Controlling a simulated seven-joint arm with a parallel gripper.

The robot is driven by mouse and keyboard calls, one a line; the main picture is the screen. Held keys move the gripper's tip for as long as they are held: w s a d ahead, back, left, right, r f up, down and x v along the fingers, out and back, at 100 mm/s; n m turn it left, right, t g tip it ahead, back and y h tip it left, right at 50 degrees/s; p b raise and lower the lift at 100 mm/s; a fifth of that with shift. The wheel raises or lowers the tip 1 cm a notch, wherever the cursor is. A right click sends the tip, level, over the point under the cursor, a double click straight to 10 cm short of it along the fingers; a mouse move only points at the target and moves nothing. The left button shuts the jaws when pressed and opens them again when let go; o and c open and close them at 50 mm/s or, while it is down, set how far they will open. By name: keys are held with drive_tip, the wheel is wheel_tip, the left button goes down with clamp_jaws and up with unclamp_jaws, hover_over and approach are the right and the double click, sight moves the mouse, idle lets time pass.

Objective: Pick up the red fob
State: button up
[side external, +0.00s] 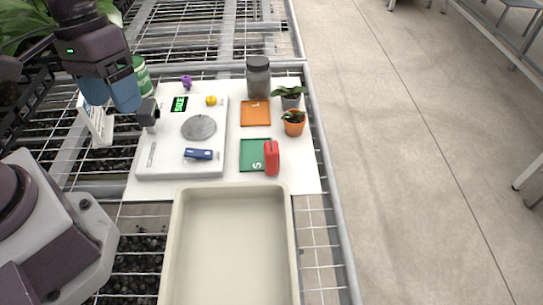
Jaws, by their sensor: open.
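A small red object, which looks like the red fob (272,158), stands or lies at the right edge of a green square marked 5 (252,150), on the white sheet. I cannot tell whether it is upright. My gripper (148,116) is open and looks empty. It is near the upper left part of the white flat device, well to the left of the red fob and apart from it.
The white device (165,163) carries a grey disc (199,127) and a blue clip-like object (200,154). An orange square (255,113), a dark jar (258,77) and two small potted plants (294,123) are beyond the fob. An empty beige tray (183,250) is in front.

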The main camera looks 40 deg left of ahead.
drive_tip(key=w+d+f+n+g+h, duration=0.1)
drive_tip(key=d+f+n+g+h, duration=0.2)
drive_tip(key=d+f+h, duration=0.35)
drive_tip(key=n+t+h, duration=0.4)
drive_tip(key=n+t, duration=1.3)
drive_tip(key=n, duration=0.5)
hover_over(265, 147)
drive_tip(key=f, duration=0.6)
drive_tip(key=shift+s+d, duration=0.25)
drive_tip(key=shift+s, duration=0.05)
drive_tip(key=shift+w+a+f+y, duration=0.15)
drive_tip(key=shift+w+a+y, duration=0.15)
drive_tip(key=shift+y, duration=0.15)
drive_tip(key=shift+f, duration=0.25)
wheel_tip(265, 147, down, 6)
drive_tip(key=shift+x, duration=1.05)
drive_tip(key=shift+w+d+f, duration=0.15)
drive_tip(key=shift+w+d, duration=0.2)
drive_tip(key=c, duration=1)
